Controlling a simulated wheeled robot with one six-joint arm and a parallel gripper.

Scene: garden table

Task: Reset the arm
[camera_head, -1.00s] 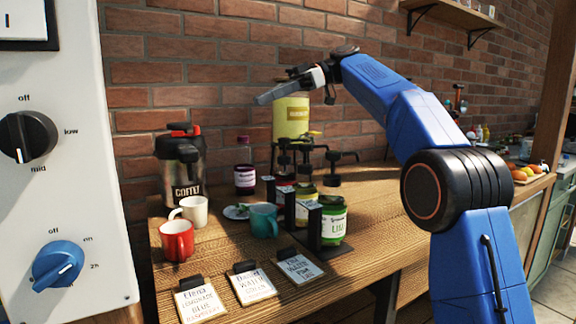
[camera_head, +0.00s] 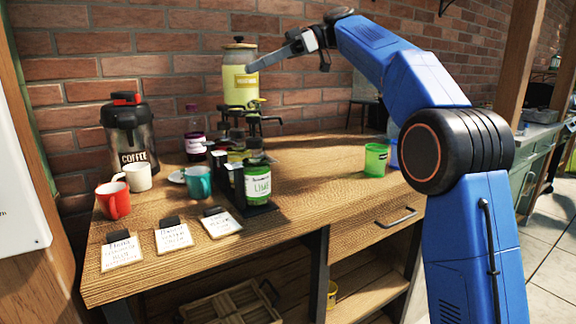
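My blue arm rises on the right and bends over the wooden table (camera_head: 330,160). My gripper (camera_head: 262,62) points left, high above the table, in front of the yellow drink dispenser (camera_head: 240,85). It touches nothing that I can see. I see it from the side, and whether its fingers are apart or together is too small to tell.
On the table stand a coffee jug (camera_head: 132,135), red mug (camera_head: 114,200), white mug (camera_head: 138,177), teal mug (camera_head: 198,182), lime bottle (camera_head: 257,185) in a dark rack, and green cup (camera_head: 376,159). Name cards lie along the front edge. The table's middle right is clear.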

